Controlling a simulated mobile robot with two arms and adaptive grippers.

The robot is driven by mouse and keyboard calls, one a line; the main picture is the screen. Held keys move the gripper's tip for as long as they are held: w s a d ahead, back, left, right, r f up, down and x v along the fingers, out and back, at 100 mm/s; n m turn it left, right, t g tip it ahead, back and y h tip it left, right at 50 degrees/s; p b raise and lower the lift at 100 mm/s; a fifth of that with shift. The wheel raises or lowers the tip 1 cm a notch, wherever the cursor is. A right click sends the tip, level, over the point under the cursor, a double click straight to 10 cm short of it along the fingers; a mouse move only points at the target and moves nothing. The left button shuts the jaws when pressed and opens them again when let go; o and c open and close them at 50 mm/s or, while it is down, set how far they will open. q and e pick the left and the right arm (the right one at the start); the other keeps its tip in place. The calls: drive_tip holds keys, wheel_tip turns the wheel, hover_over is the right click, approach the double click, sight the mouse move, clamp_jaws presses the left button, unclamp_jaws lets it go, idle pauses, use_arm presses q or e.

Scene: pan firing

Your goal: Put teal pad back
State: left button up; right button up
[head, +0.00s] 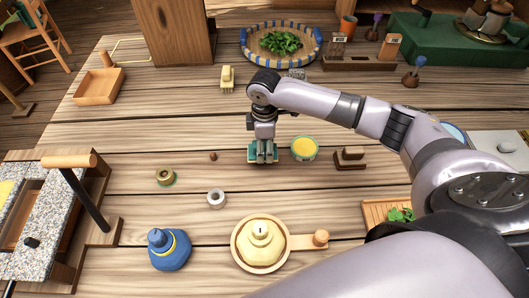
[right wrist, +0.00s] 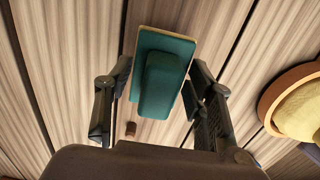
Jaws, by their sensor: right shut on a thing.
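The teal pad (head: 251,155) is on the plank table in the middle of the head view, partly hidden by my right gripper (head: 264,152). In the right wrist view the teal pad (right wrist: 178,48) shows a pale-edged base and a raised teal block. My right gripper (right wrist: 158,108) is shut on the pad, with a finger on each side of the block. I cannot tell whether the pad touches the table or hangs just above it. My left gripper is not in view.
A yellow-filled bowl (head: 304,148) stands just right of the pad, with a brown wooden block (head: 349,157) beyond.

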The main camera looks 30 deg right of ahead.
sight(265, 155)
wheel_tip(265, 155, down, 3)
drive_tip(key=shift+f+p, duration=0.1)
drive_tip(key=shift+p, duration=0.7)
drive_tip(key=shift+f, duration=0.35)
drive_tip(key=shift+f, duration=0.15)
drive_tip(key=shift+f, duration=0.1)
drive_tip(key=o, duration=1.1)
